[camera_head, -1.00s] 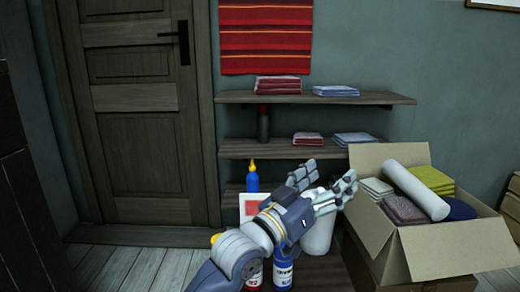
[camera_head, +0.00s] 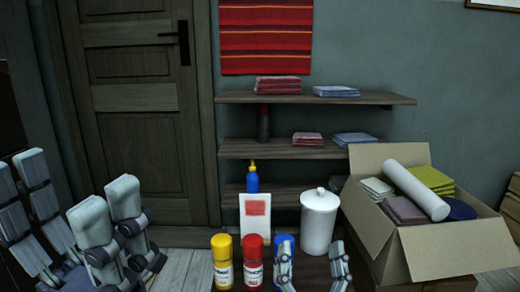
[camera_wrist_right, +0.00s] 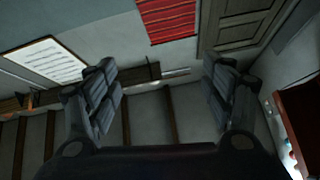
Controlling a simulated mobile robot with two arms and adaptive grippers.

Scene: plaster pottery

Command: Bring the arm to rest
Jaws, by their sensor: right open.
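My right gripper (camera_head: 312,262) shows at the bottom middle of the head view, fingers upright and apart. It is in front of the low stand with the bottles and holds nothing. In the right wrist view the same gripper (camera_wrist_right: 160,72) is open, with an empty gap between its fingers. My left gripper (camera_head: 82,205) is large and close at the lower left of the head view. Its fingers point up with a clear gap and nothing between them. Most of both arms is out of view.
A yellow bottle (camera_head: 222,262), a red bottle (camera_head: 253,265), a white lidded jar (camera_head: 319,225) and a white card (camera_head: 254,228) stand close ahead. A blue bottle (camera_head: 277,242) is partly hidden by a right finger. An open carton (camera_head: 440,250) is at right. Shelves (camera_head: 395,99) line the wall.

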